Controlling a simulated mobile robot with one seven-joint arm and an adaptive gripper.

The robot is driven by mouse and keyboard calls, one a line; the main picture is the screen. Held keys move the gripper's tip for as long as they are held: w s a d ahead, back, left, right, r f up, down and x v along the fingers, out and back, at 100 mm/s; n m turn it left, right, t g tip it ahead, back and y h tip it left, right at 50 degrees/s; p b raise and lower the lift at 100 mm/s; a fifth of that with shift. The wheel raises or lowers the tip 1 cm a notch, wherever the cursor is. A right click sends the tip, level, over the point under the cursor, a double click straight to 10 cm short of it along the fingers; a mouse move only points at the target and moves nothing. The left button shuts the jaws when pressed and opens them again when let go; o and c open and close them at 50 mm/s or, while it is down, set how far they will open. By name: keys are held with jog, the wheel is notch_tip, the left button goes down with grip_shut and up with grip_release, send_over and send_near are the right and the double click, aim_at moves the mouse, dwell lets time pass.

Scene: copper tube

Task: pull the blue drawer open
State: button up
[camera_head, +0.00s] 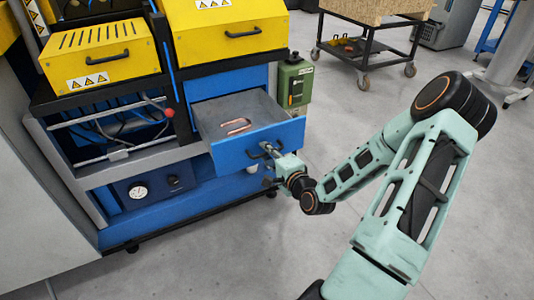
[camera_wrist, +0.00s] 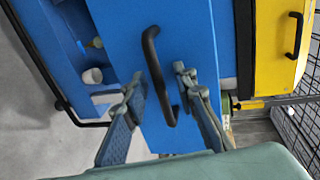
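The blue drawer (camera_head: 240,152) is pulled out of the blue cabinet, and its grey inside shows in the head view. A bent copper tube (camera_head: 236,125) lies in it. My gripper (camera_head: 271,150) is at the drawer's front, by the handle. In the wrist view, the black bar handle (camera_wrist: 152,52) runs down the blue drawer front (camera_wrist: 118,22). My gripper's two fingers (camera_wrist: 160,77) are apart, one on each side of the handle, with gaps showing between them and the bar. The handle is partly hidden by my gripper in the head view.
Yellow boxes (camera_head: 100,55) with black handles sit above and left of the drawer. A wheeled cart (camera_head: 366,50) is at the back. The grey floor right of the drawer is open.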

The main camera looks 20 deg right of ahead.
jog(key=v, duration=0.7)
jog(key=shift+s, duration=0.3)
